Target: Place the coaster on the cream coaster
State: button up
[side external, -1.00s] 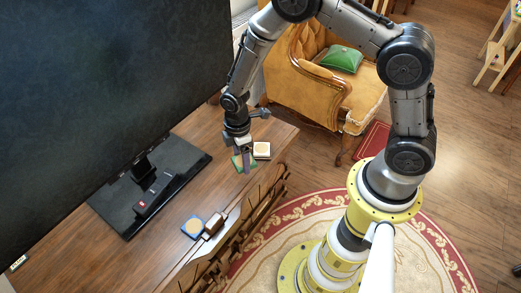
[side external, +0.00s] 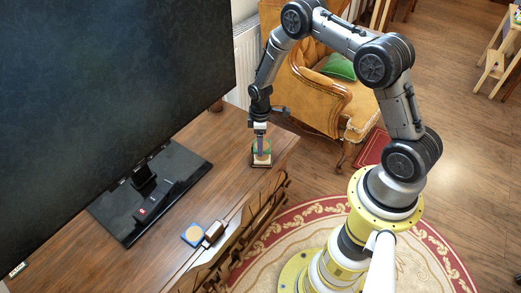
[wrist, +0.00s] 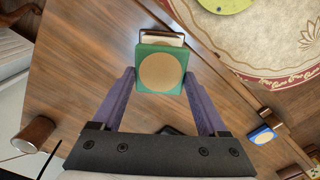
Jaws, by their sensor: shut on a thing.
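My gripper (side external: 261,148) is shut on the green coaster (wrist: 147,88), a square with a tan round centre. In the wrist view the green coaster sits between the two purple fingertips. The cream coaster (wrist: 158,38) shows just past the green coaster's far edge, largely hidden behind it, with a dark rim around its far side. In the side view the cream coaster (side external: 261,163) is on the table under my gripper. The green coaster appears above it; I cannot tell whether they touch.
A blue coaster (side external: 192,234) lies nearer on the wooden table (side external: 225,185), beside a small brown-and-cream block (side external: 214,231). A large screen (side external: 110,80) on a black base (side external: 180,180) fills the left. A carved edge (side external: 255,220) runs along the table's right side. A brown cylinder (wrist: 35,134) stands at lower left.

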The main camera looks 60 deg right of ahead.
jog(key=shift+f, duration=1.9)
jog(key=o, duration=1.2)
jog(key=shift+f, duration=0.15)
jog(key=shift+o, duration=0.2)
